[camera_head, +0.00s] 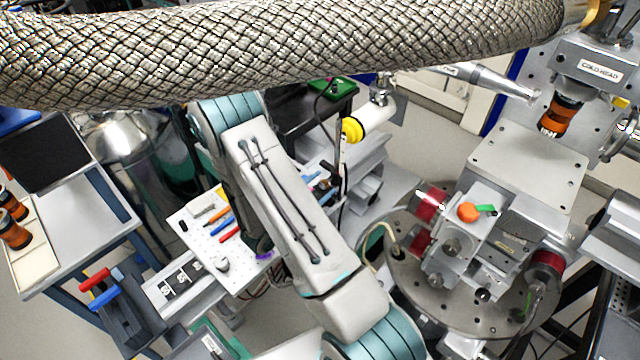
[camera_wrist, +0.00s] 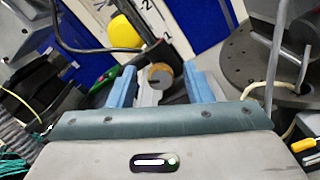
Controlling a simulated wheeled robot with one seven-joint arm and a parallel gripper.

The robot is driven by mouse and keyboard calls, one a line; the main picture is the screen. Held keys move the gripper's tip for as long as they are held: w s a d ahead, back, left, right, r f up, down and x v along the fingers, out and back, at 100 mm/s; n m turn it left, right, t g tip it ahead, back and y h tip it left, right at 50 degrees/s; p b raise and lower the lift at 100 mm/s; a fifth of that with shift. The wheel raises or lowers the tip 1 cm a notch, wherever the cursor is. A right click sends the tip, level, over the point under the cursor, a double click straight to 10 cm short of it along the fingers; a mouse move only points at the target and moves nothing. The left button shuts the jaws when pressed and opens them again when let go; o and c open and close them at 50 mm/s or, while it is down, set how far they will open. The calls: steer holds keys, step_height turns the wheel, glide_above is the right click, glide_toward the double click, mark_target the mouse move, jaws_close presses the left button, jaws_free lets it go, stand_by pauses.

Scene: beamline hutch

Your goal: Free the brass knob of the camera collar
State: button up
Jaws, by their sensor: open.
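The brass knob (camera_wrist: 160,74) shows in the wrist view as a small round tan-gold disc with a dark mark on it. My gripper (camera_wrist: 161,86) is open, with one blue finger on each side of the knob. The knob appears in the gap between the fingers, with space visible on both sides; I cannot tell how deep it lies between them. A yellow cap (camera_wrist: 128,36) is just beyond the left finger. The head view shows this yellow cap (camera_head: 352,130) on a white cylinder. I cannot make out the knob or my fingers in the head view.
A thick braided hose (camera_head: 280,55) crosses the top of the head view. A round table (camera_head: 405,290) carrying stages stands at right. A white perforated board (camera_head: 200,237) with tools lies left of my arm. A black cable (camera_wrist: 85,48) runs near the yellow cap.

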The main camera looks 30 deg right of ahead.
steer(key=c, duration=1)
steer(key=shift+n, duration=1.3)
steer(key=shift+w+n, duration=0.1)
steer(key=shift+n, duration=1.5)
steer(key=o, duration=1)
